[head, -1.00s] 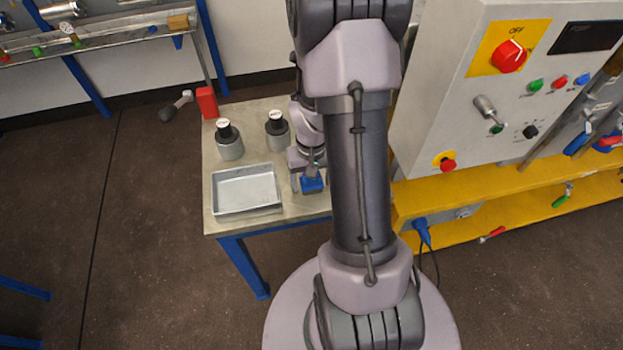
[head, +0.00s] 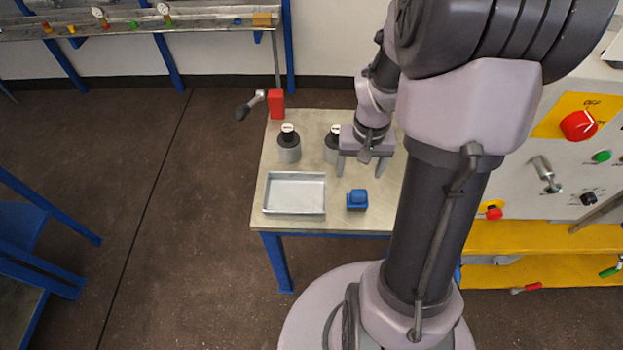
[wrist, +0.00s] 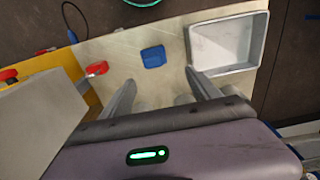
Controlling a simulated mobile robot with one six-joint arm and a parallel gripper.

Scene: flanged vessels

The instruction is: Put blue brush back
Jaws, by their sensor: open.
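The blue brush (head: 357,200) stands on the tabletop just right of the grey metal tray (head: 266,196), apart from it. In the wrist view the brush (wrist: 153,57) lies ahead of my fingers, left of the tray (wrist: 228,69). My gripper (head: 360,175) is open and empty, behind the brush and above the table in the head view. In the wrist view its two spread fingers (wrist: 160,80) have only bare tabletop between them, and neither touches the brush.
Two grey cylinders with black tops, left (head: 289,148) and right (head: 332,150), stand behind the tray. My arm partly covers the right one. A red block (head: 276,104) is at the table's back corner. The control panel (head: 575,160) stands at right.

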